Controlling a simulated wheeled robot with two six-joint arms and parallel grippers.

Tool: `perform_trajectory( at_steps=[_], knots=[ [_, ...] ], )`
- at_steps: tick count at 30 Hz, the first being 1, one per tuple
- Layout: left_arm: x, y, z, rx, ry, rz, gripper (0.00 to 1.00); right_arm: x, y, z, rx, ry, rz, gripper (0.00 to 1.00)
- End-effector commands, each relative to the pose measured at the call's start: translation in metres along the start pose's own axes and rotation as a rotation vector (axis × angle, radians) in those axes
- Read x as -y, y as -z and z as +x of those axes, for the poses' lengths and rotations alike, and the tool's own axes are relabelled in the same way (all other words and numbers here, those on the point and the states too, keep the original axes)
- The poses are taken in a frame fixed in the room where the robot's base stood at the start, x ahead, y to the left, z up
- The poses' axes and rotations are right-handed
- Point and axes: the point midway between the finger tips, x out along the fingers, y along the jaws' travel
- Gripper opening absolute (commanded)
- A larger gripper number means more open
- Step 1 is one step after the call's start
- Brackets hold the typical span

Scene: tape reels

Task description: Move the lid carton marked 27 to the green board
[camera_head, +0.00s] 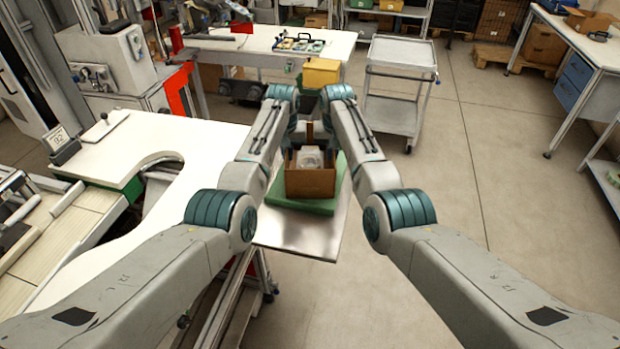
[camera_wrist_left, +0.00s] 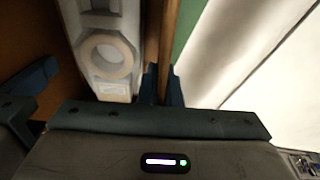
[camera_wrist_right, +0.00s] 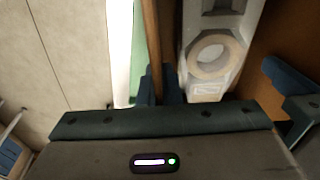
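An open brown carton (camera_head: 310,184) with a pale tape reel inside shows between my arms in the head view, over the green board (camera_head: 303,207). The reel (camera_wrist_left: 105,56) also shows in the left wrist view, and the reel (camera_wrist_right: 214,56) in the right wrist view. My left gripper (camera_wrist_left: 163,78) is shut on one side wall of the carton, one finger on each side of it. My right gripper (camera_wrist_right: 158,78) is shut on the opposite wall. No number is readable on the carton. Whether its bottom touches the board cannot be told.
The green board lies on a grey metal surface (camera_head: 322,234). A white curved worktop (camera_head: 150,135) with a sign stand (camera_head: 62,144) is on the left. A yellow box (camera_head: 321,72) stands beyond my arms. A grey cart (camera_head: 398,88) is behind right. Floor on the right is clear.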

Motion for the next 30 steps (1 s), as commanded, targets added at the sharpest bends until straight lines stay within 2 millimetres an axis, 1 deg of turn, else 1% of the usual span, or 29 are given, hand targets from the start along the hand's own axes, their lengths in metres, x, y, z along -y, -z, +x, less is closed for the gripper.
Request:
perform_trajectory(
  at_steps=[1,3,5,13,17,20,27,30],
  knots=[
    [0.000,-0.001,0.006,0.000,0.001,0.000,0.00,0.000,-0.001,0.006,-0.001,0.000,0.000,0.00],
    [0.000,0.000,0.003,0.000,0.001,0.000,0.14,0.000,0.000,0.002,-0.001,0.000,0.000,0.14],
    [0.000,-0.001,0.003,0.000,0.001,0.000,0.26,0.000,0.000,0.003,-0.001,0.000,0.000,0.26],
    [0.000,0.000,0.003,0.000,0.000,0.000,0.26,0.000,0.000,0.003,0.000,0.000,0.000,0.26],
    [0.000,0.000,-0.005,-0.002,0.000,0.000,0.26,0.000,0.000,0.003,0.000,0.000,0.000,0.26],
    [-0.001,0.000,-0.019,-0.003,0.000,0.000,0.26,0.000,0.000,0.003,0.000,0.000,0.000,0.26],
    [-0.001,0.001,-0.072,-0.005,-0.001,0.001,0.26,0.000,-0.001,0.003,0.000,0.000,0.000,0.26],
    [-0.001,0.000,-0.090,-0.003,0.000,0.001,0.26,0.000,-0.001,0.003,0.000,0.000,0.000,0.26]
  ],
)
